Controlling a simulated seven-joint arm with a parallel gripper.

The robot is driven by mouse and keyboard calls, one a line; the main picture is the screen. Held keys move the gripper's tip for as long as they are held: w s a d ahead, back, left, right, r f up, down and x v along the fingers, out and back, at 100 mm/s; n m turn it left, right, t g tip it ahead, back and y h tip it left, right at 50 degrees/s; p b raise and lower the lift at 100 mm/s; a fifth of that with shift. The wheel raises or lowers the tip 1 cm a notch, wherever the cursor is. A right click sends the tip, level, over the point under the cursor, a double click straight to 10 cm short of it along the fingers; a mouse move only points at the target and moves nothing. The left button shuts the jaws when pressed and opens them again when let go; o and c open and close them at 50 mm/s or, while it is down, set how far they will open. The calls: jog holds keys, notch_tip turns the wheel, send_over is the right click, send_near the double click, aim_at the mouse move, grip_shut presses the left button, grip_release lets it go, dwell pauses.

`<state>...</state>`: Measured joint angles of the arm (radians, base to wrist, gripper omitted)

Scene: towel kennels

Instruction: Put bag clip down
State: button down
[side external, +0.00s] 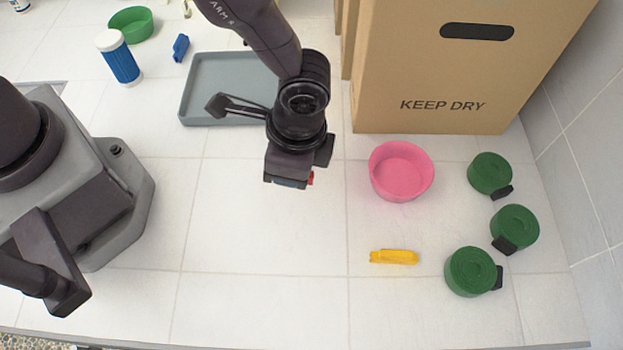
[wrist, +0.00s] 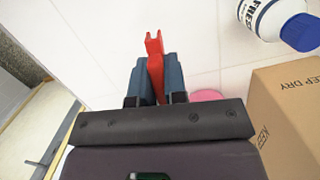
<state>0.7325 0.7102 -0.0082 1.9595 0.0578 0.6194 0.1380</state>
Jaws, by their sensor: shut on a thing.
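A red bag clip (wrist: 154,48) is held between the two blue-grey fingers of my gripper (wrist: 155,80), its forked end pointing away in the wrist view. In the side external view my gripper (side external: 289,182) is over the white tiled counter, left of the pink bowl. Only a sliver of the red clip (side external: 311,178) shows there; the rest is hidden by the gripper. A yellow clip (side external: 394,257) lies on the counter below the pink bowl. A blue clip (side external: 181,47) lies at the upper left.
A pink bowl (side external: 401,171), several green rolls (side external: 490,173) and a cardboard box (side external: 440,75) stand to the right. A grey tray (side external: 205,88) lies behind my gripper. A blue-and-white bottle (side external: 120,60) and green bowl (side external: 131,24) are upper left. The counter's front middle is clear.

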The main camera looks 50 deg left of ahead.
jog(key=s+a+r, duration=0.5)
jog(key=s+a, duration=0.2)
jog(key=n+h, duration=0.1)
jog(key=n, duration=0.9)
send_over(226, 93)
jog(key=s+d, duration=0.1)
jog(key=d, duration=0.2)
notch_tip(226, 93, down, 4)
jog(key=shift+n+g, duration=0.3)
jog(key=shift+g, duration=0.1)
notch_tip(226, 93, down, 8)
jog(key=shift+s+a+r, duration=0.1)
jog(key=shift+a+r, duration=0.05)
jog(key=shift+r, duration=0.05)
jog(key=shift+f, duration=0.2)
jog(key=c, duration=1.2)
grip_release()
jog(key=shift+o, duration=0.2)
jog(key=shift+r, duration=0.1)
